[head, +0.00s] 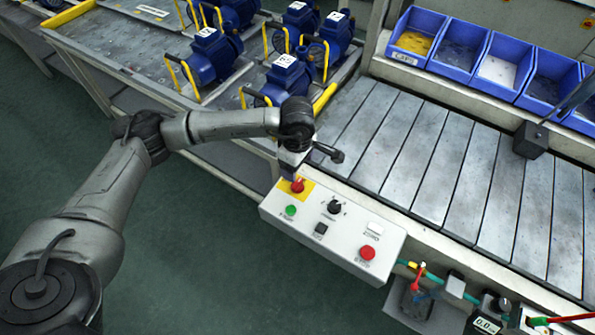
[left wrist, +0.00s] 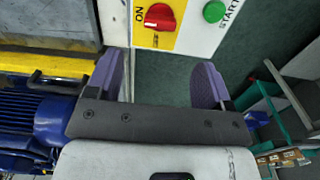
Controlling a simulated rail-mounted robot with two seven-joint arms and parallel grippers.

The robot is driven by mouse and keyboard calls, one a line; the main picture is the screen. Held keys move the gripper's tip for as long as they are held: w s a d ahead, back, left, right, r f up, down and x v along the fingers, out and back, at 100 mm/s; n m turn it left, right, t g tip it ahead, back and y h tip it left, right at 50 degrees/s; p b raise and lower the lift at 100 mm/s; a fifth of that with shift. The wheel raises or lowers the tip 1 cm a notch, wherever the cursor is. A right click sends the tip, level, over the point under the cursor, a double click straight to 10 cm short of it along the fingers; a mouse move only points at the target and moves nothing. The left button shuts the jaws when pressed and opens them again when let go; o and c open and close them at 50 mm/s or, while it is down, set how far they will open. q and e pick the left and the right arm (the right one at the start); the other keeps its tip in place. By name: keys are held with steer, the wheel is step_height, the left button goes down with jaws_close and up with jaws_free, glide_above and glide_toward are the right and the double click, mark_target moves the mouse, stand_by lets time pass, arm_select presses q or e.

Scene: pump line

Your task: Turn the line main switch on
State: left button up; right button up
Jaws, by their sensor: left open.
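The line main switch (head: 298,186) is a red rotary knob on a yellow plate at the far left corner of the white control box (head: 330,228). It also shows at the top of the left wrist view (left wrist: 159,17), with the word ON beside it. My left gripper (head: 291,172) is just above and behind the knob in the head view. In the left wrist view its two purple fingers (left wrist: 160,75) are wide apart and empty, with the knob beyond their tips, between them in line. The knob's exact setting is hard to tell. My right gripper is not in view.
The box also bears a green START button (head: 291,211), a black selector (head: 334,207), a black button (head: 320,229) and a red button (head: 367,253). A slatted conveyor (head: 440,165) lies behind it. Blue pumps (head: 213,55) stand on the left bench; blue bins (head: 460,48) line the back.

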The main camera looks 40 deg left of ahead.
arm_select(q)
steer(key=shift+r, duration=2.25)
